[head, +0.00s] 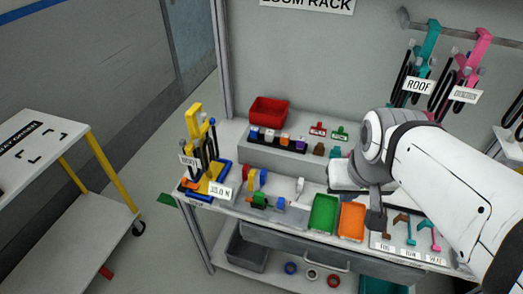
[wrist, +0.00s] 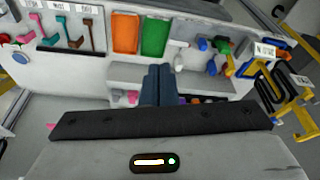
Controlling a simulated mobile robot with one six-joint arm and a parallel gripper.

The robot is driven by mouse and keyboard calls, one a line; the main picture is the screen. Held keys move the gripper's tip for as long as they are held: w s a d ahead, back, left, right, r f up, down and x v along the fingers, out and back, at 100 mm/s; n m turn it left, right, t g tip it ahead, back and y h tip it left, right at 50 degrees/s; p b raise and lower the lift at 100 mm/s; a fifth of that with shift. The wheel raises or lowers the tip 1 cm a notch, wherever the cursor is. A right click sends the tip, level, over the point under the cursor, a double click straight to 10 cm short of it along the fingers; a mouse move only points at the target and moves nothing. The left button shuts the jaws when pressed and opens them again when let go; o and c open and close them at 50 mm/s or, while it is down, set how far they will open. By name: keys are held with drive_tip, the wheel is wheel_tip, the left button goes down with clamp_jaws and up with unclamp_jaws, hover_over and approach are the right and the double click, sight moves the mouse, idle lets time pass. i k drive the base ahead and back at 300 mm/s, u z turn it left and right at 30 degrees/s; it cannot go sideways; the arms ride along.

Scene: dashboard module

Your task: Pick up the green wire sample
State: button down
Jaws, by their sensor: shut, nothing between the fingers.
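A small green piece (head: 340,133) lies on the raised grey step, just right of a similar red piece (head: 317,129). It may be the green wire sample, but it is too small to be sure. Another green piece (head: 260,200), with red and blue parts beside it, lies on the lower shelf left of the green bin. My gripper (head: 376,218) hangs in front of the shelf near the orange bin, apart from both green pieces. In the wrist view my gripper's fingers (wrist: 157,84) are together and empty.
A green bin (head: 323,214) and an orange bin (head: 351,221) stand on the lower shelf. A yellow and blue holder (head: 208,165) stands at the left end. Hooked tools (head: 410,228) lie to the right. A white cart (head: 40,145) is far left.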

sight(259, 198)
drive_tip(key=z, duration=2.2)
drive_tip(key=k, duration=1.75)
drive_tip(key=u, duration=1.05)
drive_tip(key=i, duration=1.05)
drive_tip(key=u, duration=0.1)
